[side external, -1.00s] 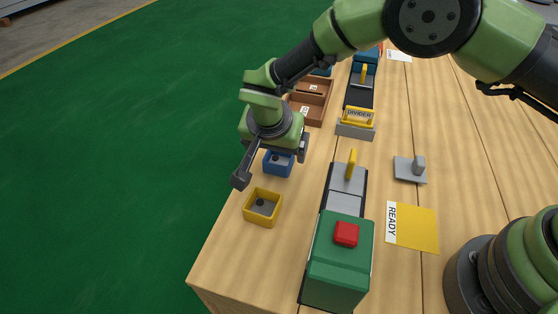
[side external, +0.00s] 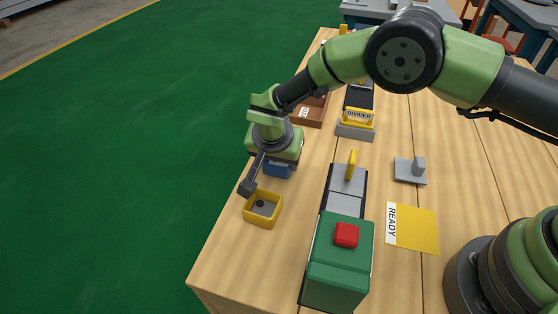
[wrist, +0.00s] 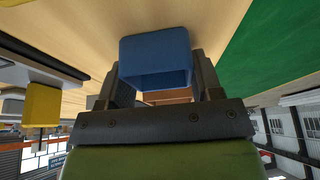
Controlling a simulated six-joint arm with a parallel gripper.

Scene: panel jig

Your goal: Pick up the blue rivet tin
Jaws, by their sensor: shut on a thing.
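The blue rivet tin (side external: 277,170) is near the left edge of the wooden bench, partly hidden under my gripper (side external: 278,162) in the side view. In the wrist view the blue tin (wrist: 156,50) sits between the two fingers of my gripper (wrist: 158,72), which are shut on it. I cannot tell whether the tin's base touches the bench or is slightly raised.
A yellow tin (side external: 262,208) stands close by, with a dark round thing inside. A brown compartment tray (side external: 311,112) and a divider block (side external: 356,128) lie behind. A green box with a red button (side external: 340,260) stands in front. A yellow READY card (side external: 415,228) lies to the right.

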